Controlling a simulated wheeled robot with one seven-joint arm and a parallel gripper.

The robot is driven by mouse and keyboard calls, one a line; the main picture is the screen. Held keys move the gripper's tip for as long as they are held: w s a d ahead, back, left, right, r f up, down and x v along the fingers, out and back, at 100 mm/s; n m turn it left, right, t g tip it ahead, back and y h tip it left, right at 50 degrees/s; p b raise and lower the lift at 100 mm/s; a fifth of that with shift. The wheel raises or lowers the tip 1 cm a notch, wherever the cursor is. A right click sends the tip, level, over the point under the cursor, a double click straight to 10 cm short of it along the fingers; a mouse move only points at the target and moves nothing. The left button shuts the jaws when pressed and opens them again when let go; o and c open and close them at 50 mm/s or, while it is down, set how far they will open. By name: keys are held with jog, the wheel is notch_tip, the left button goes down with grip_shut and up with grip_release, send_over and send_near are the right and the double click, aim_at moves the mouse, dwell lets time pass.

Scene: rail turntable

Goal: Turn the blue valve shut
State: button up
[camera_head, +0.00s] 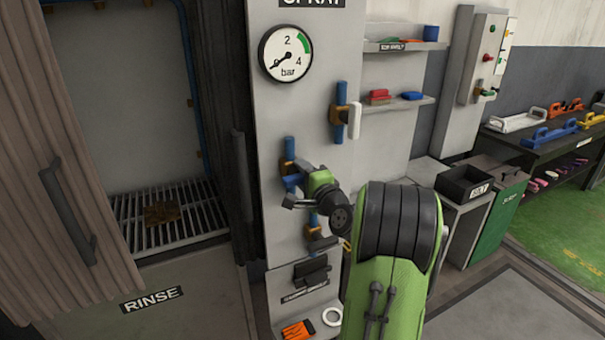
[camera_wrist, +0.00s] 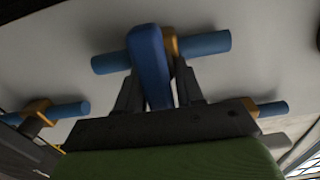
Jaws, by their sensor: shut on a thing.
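The blue valve has a blue lever (camera_wrist: 150,62) on a brass body (camera_wrist: 171,44), set on a blue pipe (camera_wrist: 210,42). In the wrist view the lever lies between the two dark fingers of my gripper (camera_wrist: 158,86), which is shut on it. There the lever appears to lie across the pipe. In the head view my gripper (camera_head: 296,190) is at the middle valve of the grey panel. The blue lever (camera_head: 292,181) shows only in part there, and my wrist and gripper hide the rest.
A valve with a white handle (camera_head: 354,121) is above right, and one with a dark handle (camera_head: 322,242) is below. A gauge (camera_head: 286,54) reads near 0 bar. A rinse cabinet stands left with its ribbed door (camera_head: 50,180) open. Shelves (camera_head: 400,45) are at right.

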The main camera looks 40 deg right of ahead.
jog(key=shift+f, duration=0.15)
jog(key=o, duration=0.8)
jog(key=b+v, duration=0.3)
jog(key=v, duration=1.2)
jog(key=shift+s+a, duration=0.2)
jog(key=shift+s, duration=0.15)
